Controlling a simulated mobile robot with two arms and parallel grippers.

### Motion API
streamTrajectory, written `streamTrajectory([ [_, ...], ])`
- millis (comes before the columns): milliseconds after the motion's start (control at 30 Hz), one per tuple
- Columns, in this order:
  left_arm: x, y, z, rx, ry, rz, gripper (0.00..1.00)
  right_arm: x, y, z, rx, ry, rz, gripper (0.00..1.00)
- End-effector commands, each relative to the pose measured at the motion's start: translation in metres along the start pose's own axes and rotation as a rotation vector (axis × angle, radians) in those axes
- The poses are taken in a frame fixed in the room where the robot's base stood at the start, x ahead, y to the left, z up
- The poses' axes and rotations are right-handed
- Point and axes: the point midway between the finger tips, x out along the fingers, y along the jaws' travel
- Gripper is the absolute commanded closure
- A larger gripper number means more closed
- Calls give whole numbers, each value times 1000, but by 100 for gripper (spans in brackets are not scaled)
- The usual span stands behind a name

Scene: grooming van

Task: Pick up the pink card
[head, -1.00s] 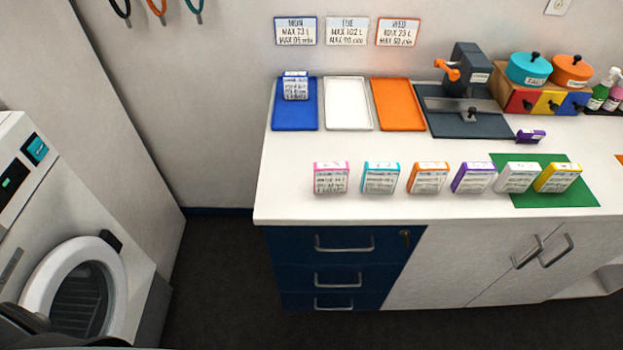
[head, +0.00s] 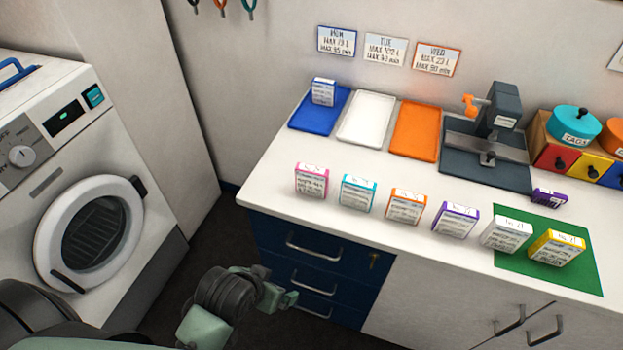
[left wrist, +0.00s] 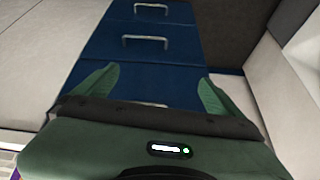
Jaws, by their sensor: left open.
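The pink card (head: 311,181) stands upright on the white counter in the head view, at the left end of a row of cards. It has a pink top edge and a white printed face. My left gripper (head: 290,299) is low in front of the blue drawers, below and in front of the counter edge, well apart from the card. In the left wrist view its two green fingers (left wrist: 155,88) are spread wide with nothing between them. The pink card does not show in that view. My right gripper is in neither view.
Teal (head: 357,192), orange (head: 406,206), purple (head: 455,220), white (head: 506,234) and yellow (head: 556,248) cards stand to its right. Behind are blue (head: 318,121), white (head: 367,120) and orange (head: 415,131) trays. A washer (head: 85,235) stands left. Blue drawers (head: 290,245) lie below the counter.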

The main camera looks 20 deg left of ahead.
Motion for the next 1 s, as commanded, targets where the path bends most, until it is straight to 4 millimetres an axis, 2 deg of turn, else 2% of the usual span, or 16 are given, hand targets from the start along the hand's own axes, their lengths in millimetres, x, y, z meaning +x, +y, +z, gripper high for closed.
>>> streamTrajectory([
  [33,-4,-1,-27,-17,71,-8,2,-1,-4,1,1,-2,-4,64],
  [200,-6,-7,-107,-67,305,-37,2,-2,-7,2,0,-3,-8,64],
  [500,-11,-8,-207,-110,608,-61,2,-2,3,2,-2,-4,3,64],
  [700,-8,-8,-244,-116,704,-66,2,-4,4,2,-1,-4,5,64],
  [1000,11,-12,-262,-115,703,-66,2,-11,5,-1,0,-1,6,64],
])
